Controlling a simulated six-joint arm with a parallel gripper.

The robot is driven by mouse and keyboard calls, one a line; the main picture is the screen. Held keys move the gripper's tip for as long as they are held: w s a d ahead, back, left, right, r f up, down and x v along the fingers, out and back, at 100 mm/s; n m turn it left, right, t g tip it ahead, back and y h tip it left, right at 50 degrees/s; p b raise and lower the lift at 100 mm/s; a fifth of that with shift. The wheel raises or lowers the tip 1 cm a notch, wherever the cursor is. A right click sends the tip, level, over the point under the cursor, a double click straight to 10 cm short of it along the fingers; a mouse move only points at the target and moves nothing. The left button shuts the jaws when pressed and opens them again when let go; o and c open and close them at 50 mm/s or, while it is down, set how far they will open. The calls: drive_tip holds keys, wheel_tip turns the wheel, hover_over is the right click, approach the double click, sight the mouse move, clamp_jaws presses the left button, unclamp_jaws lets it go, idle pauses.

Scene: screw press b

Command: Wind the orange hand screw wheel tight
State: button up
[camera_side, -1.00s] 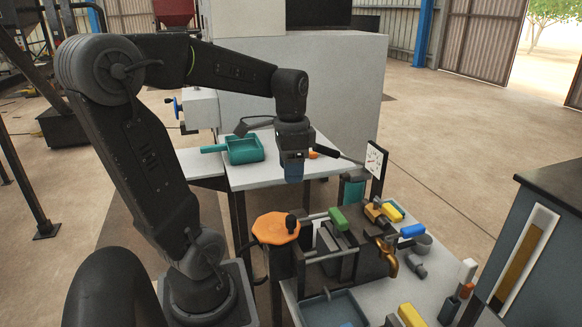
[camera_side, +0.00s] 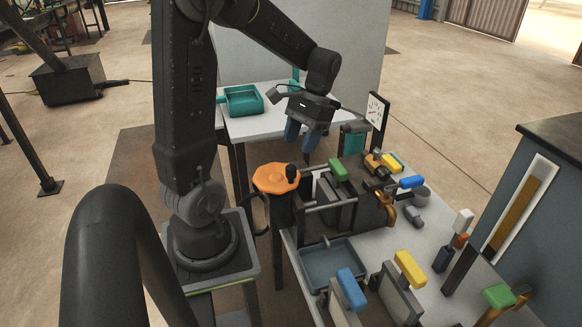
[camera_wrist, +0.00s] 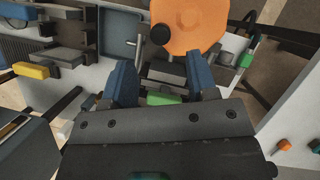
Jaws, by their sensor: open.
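The orange hand screw wheel (camera_side: 275,178) is a lobed disc lying flat at the left end of the press, with a black knob (camera_side: 292,172) standing on its right side. In the wrist view the wheel (camera_wrist: 190,22) is at the top, partly cut off by the frame edge, with its knob (camera_wrist: 160,34) at its lower left. My gripper (camera_side: 301,152) is open and empty, pointing down just above and behind the wheel's knob. Its blue fingers (camera_wrist: 162,78) show apart in the wrist view, short of the wheel in the picture and not around the knob.
The press has a green-topped handle (camera_side: 338,170) right of the wheel. A grey-blue tray (camera_side: 333,266) sits in front. Blue (camera_side: 411,182) and yellow (camera_side: 410,268) handles stand rightward. A dial plate (camera_side: 376,112) rises behind. A teal tray (camera_side: 243,101) lies on the rear table.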

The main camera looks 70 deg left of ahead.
sight(291, 167)
drive_tip(key=x, duration=0.7)
drive_tip(key=shift+s+f, duration=0.1)
drive_tip(key=shift+f, duration=0.1)
drive_tip(key=shift+c, duration=0.2)
drive_tip(key=c, duration=0.9)
